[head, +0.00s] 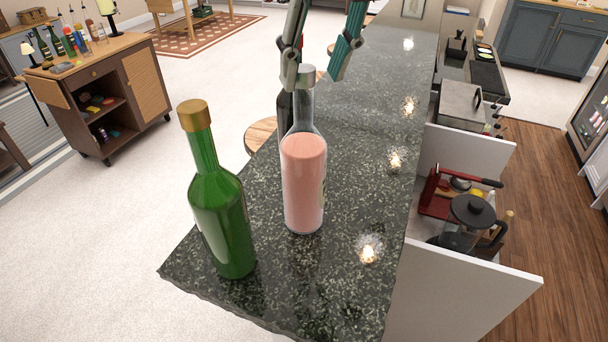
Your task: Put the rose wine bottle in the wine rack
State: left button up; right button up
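The rose wine bottle (304,184), clear glass with pink wine and a pale cap, stands upright on the dark speckled bar counter (365,110). My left gripper (309,82) is at the top of the picture, with its two fingers apart on either side of the bottle's cap and upper neck. It looks open; I cannot tell whether either finger touches the bottle. My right gripper is not in view. I cannot make out a wine rack in this view.
A green bottle (222,215) with a gold cap stands close by, front left, near the counter's edge. A dark object (284,112) is partly hidden behind the rose bottle. A coffee press (470,222) sits lower right. The counter beyond is clear.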

aim_at(303, 87)
pick_arm(q)
jog(key=p+x, duration=0.1)
jog(key=x, duration=0.1)
jog(key=a+x, duration=0.1)
jog(key=x, duration=0.1)
jog(key=shift+p, duration=0.35)
jog(key=shift+f, duration=0.3)
jog(key=shift+d, duration=0.1)
jog(key=c, duration=1)
jog(key=shift+w+r, duration=0.1)
jog(key=shift+r, duration=0.05)
grip_shut()
